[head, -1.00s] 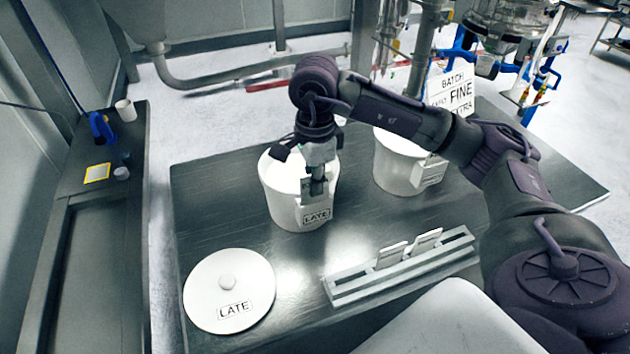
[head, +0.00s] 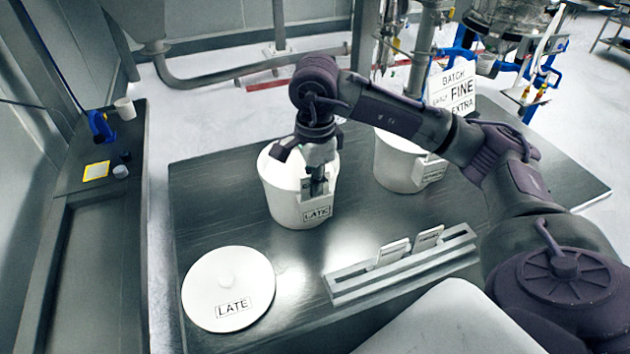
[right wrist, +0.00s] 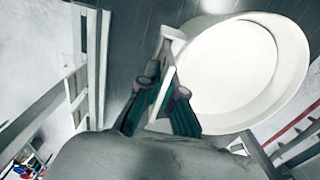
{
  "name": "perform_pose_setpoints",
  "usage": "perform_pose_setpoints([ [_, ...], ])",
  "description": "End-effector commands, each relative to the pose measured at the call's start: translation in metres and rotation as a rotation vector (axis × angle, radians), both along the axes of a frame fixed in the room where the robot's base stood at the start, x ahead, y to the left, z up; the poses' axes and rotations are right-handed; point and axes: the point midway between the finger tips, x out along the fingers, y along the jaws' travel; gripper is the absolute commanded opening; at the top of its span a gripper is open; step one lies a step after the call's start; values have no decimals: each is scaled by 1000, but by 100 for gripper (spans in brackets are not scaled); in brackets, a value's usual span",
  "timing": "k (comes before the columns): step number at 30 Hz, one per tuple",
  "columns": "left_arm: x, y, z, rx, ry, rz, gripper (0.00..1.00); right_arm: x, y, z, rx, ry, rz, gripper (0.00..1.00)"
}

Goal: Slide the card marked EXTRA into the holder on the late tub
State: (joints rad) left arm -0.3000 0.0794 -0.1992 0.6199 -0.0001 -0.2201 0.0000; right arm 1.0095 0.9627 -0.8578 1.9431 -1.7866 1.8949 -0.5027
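The late tub (head: 282,204) is a white round tub with a LATE label, standing on the dark table. A small white holder (head: 304,184) sits on its front side, above the label. My right gripper (head: 318,188) points down at the holder. In the right wrist view its two fingers (right wrist: 164,88) are on either side of a thin pale card (right wrist: 160,100), seen nearly edge-on at the holder (right wrist: 172,46). Its lettering is not visible, and how deep it sits is hard to tell. My left gripper is not in view.
A grey slotted rack (head: 350,288) holds two cards (head: 393,251). A white lid (head: 228,288) marked LATE lies at the front left.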

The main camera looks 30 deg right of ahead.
Motion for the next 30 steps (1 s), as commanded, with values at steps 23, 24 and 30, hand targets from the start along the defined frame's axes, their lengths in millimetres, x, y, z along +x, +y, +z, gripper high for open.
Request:
perform_pose_setpoints([
  [23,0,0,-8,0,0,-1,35,0,0,-8,1,-2,-1,35],
  [24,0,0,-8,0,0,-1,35,0,0,-8,1,-2,-1,35],
  [30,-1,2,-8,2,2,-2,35,1,0,-4,0,-3,-1,35],
])
